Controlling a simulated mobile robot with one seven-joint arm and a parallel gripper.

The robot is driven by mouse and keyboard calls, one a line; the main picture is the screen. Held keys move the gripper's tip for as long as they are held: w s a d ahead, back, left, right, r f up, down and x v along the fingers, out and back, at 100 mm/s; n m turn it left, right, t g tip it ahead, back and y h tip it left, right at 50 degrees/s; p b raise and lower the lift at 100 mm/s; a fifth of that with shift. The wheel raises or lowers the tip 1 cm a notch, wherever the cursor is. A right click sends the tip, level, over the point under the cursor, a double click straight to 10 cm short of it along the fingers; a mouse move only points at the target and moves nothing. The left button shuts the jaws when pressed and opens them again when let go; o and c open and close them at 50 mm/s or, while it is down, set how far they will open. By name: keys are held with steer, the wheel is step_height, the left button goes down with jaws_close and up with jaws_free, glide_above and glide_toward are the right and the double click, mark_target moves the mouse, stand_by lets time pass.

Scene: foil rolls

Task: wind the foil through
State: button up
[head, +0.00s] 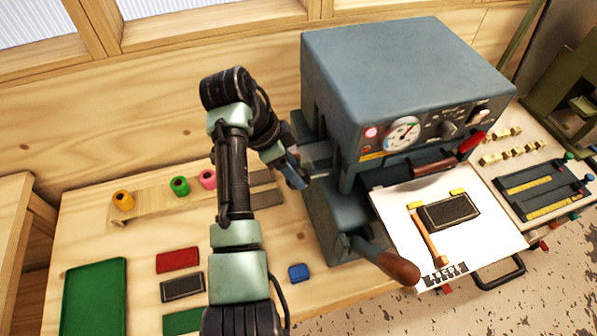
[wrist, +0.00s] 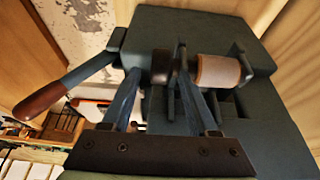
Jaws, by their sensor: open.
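The blue-grey press (head: 390,75) stands on the bench, with a dial on its front. In the wrist view its side (wrist: 165,25) carries a pale, copper-tinted roll (wrist: 218,71) on a holder and a dark round hub (wrist: 160,67) to the left of it. My gripper (head: 298,178) is at the press's left side. In the wrist view my gripper (wrist: 158,78) is open, its two fingers pointing at the hub area. I cannot tell whether they touch it. No loose foil strip is clearly visible, and my arm hides part of the bench.
Yellow (head: 123,201), green (head: 180,187) and pink (head: 207,179) rolls stand on a wooden rack at the left. A wooden-handled lever (head: 398,268) juts from the press front, beside the white bed (head: 480,235). Coloured pads and a blue block (head: 298,272) lie on the bench.

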steer(key=shift+x, duration=1.6)
steer(key=shift+c, duration=0.2)
jaws_close()
